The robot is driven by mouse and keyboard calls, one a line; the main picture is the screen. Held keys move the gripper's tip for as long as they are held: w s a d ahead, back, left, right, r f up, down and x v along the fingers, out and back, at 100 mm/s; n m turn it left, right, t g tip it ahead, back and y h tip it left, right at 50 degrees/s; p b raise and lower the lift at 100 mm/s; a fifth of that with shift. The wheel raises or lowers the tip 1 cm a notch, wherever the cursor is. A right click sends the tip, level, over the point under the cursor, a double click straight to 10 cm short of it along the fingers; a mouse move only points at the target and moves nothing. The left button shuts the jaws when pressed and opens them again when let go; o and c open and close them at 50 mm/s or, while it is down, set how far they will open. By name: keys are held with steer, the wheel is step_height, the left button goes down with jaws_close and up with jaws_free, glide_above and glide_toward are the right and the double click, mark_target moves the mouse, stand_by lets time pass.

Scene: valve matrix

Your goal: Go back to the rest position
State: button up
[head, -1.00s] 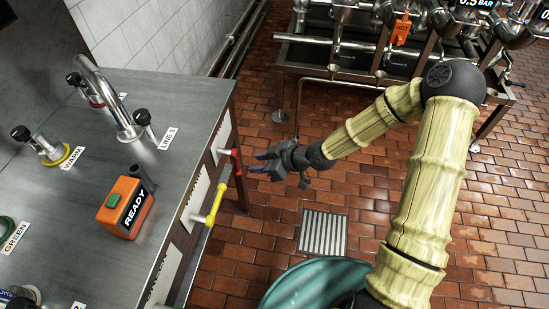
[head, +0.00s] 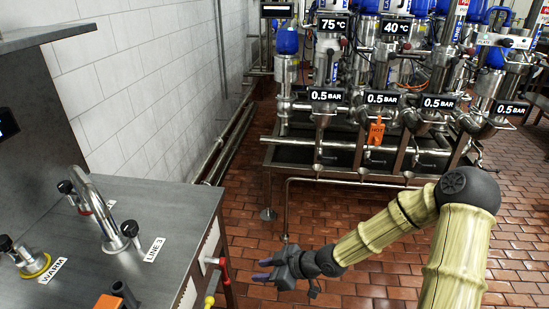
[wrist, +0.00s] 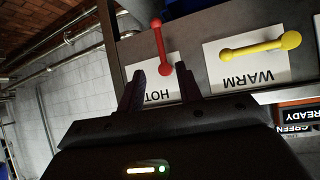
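My gripper (head: 268,270) is at the end of my tan-sleeved arm, over the tiled floor to the right of the steel counter (head: 165,205). In the wrist view its two dark fingers (wrist: 160,85) stand apart with nothing between them. A red handle (wrist: 160,48) on a plate marked HOT lies beyond the fingers, apart from them. A yellow handle (wrist: 260,46) on a plate marked WARM is to its right.
A curved steel tap (head: 100,205) stands on the counter. Brick-tiled floor (head: 250,230) is open between counter and rack.

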steer(key=s+d+r+m+h, duration=0.3)
steer(key=s+d+m+h, duration=0.15)
steer(key=d, duration=0.45)
steer(key=s+d+r+m+h, duration=0.3)
steer(key=d+m+h, duration=0.3)
steer(key=d, duration=0.3)
steer(key=s+d+r+m+p, duration=0.1)
steer(key=s+r+m+p, duration=0.1)
steer(key=r+p, duration=0.7)
steer(key=s+r+m+p, duration=0.1)
steer(key=r+m+p, duration=0.1)
steer(key=r+p, duration=0.7)
step_height(320, 180, up, 5)
steer(key=shift+s+d+f+g, duration=0.1)
steer(key=shift+s+d+g, duration=0.2)
steer(key=shift+s+d, duration=0.05)
